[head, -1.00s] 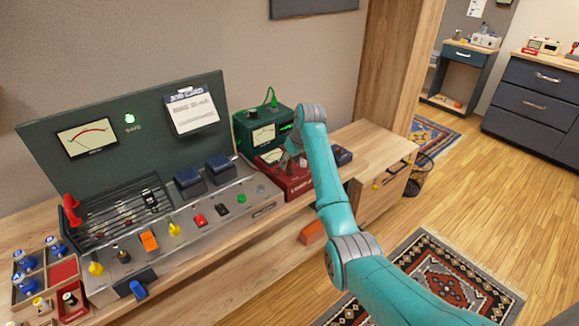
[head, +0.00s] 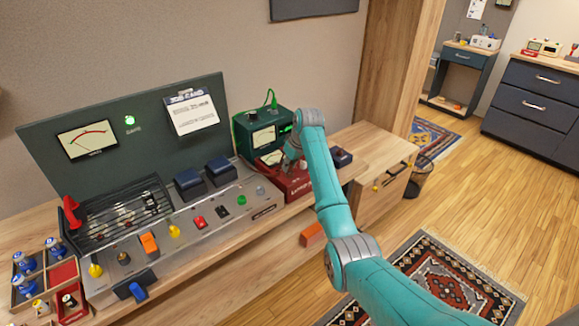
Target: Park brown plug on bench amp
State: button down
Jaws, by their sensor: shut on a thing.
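My gripper (head: 292,160) is at the far end of the bench, just above the red box (head: 288,185) with a small meter on its face. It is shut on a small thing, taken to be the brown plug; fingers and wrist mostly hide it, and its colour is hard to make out. I cannot tell whether it touches the red box. A green box with a meter (head: 263,137) and a green cable stands just behind. The long grey panel with a dark upright back (head: 95,170) fills the bench to the left. Which unit is the bench amp is not readable.
Blue-topped pieces sit in a wooden rack (head: 40,280) at the left. A dark blue item (head: 341,157) lies right of the red box. Bare wood (head: 375,145) extends beyond it.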

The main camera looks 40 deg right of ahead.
notch_tip(320, 180, up, 8)
jog(key=shift+r, duration=0.25)
jog(key=shift+w+a+r, duration=0.1)
jog(key=shift+a+r, duration=0.1)
jog(key=shift+r, duration=0.1)
jog(key=a+f, duration=0.3)
jog(key=a, duration=0.8)
jog(key=shift+w+a+f, duration=0.15)
jog(key=shift+f, duration=1.1)
jog(key=shift+w+a+f, duration=0.1)
jog(key=shift+a+f, duration=0.05)
jog(key=shift+f, duration=1.05)
jog(key=shift+f, duration=1.7)
jog(key=c, duration=0.9)
grip_release()
jog(key=shift+c, duration=0.2)
